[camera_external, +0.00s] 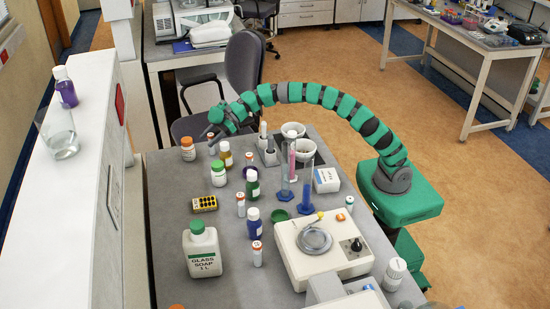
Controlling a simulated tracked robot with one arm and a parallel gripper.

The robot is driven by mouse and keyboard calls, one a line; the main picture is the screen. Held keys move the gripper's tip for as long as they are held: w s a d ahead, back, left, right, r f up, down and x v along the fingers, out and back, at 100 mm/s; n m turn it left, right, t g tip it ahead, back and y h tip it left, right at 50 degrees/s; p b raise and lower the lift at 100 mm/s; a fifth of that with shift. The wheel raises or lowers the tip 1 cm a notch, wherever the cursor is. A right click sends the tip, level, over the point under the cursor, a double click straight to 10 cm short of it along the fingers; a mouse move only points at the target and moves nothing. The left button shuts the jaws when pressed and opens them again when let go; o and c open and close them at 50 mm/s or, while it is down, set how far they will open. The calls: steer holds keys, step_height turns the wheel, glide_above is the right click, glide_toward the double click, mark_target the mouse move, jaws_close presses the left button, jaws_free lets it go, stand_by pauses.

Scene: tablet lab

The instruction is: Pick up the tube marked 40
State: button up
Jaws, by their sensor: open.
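Several small white tubes with orange-red caps stand on the grey bench. One tube (240,205) is in the middle, another tube (257,255) is nearer the front, and a third (249,160) is farther back. Their markings are too small to read, so I cannot tell which is marked 40. My gripper (213,130) is open and empty at the back left of the bench. It is above and behind the small bottles, apart from the tubes.
Bottles with orange (188,150), white (225,156) and green caps (218,175) stand near my gripper. The left front strip is clear.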

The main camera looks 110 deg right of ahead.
steer(key=shift+w+a+f, duration=0.25)
steer(key=shift+w+f, duration=0.15)
steer(key=shift+w, duration=0.15)
steer(key=c, duration=1)
steer(key=shift+c, duration=0.2)
steer(key=shift+r, duration=0.15)
